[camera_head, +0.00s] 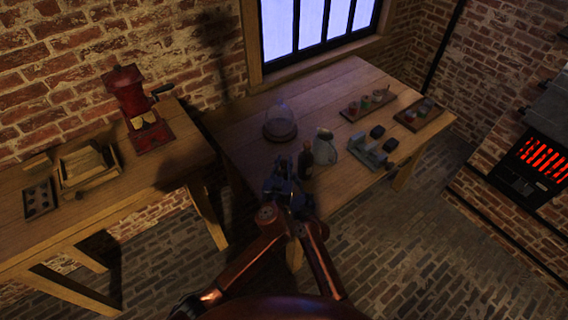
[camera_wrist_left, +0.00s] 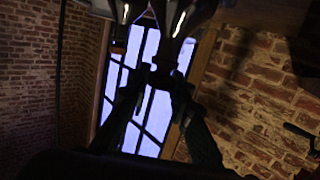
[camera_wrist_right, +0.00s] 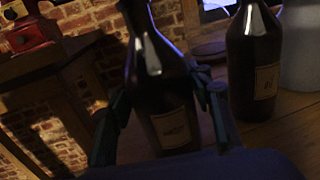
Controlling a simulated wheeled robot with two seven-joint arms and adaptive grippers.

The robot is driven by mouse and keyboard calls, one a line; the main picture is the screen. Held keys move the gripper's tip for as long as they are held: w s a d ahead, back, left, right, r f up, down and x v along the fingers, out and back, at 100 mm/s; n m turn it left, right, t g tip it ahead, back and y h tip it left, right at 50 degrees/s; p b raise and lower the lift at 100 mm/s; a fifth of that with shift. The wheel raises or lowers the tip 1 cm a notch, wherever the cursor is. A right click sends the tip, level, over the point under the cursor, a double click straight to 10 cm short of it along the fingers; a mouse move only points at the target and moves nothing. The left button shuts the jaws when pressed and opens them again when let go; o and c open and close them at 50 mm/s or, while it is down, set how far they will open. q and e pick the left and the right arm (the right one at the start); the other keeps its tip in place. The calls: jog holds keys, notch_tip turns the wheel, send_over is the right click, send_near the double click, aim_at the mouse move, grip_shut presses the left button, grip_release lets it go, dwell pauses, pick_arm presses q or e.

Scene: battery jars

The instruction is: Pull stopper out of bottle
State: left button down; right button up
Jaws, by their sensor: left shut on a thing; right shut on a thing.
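A dark brown bottle (camera_wrist_right: 172,122) with a pale label stands between the fingers of my right gripper (camera_wrist_right: 158,88), which is shut on its body. In the left wrist view the picture is upside down, and the bottle's neck (camera_wrist_left: 165,48) comes down from the top. My left gripper (camera_wrist_left: 160,84) is shut on the dark stopper (camera_wrist_left: 163,76) at the bottle's mouth. The stopper is partly hidden by the fingers, and I cannot tell whether it is still seated. In the head view both grippers meet at the near table edge and mostly hide the held bottle.
A second dark bottle (camera_wrist_right: 254,60) stands on the table just right of the held one. A red grinder (camera_head: 130,95) stands on the left table.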

aim_at(284, 162)
pick_arm(q)
jog(key=shift+r, duration=1)
pick_arm(e)
jog(key=shift+r, duration=0.1)
pick_arm(q)
jog(key=shift+r, duration=2)
pick_arm(e)
jog(key=o, duration=1.8)
jog(key=shift+c, duration=0.2)
jog(key=shift+s, duration=0.1)
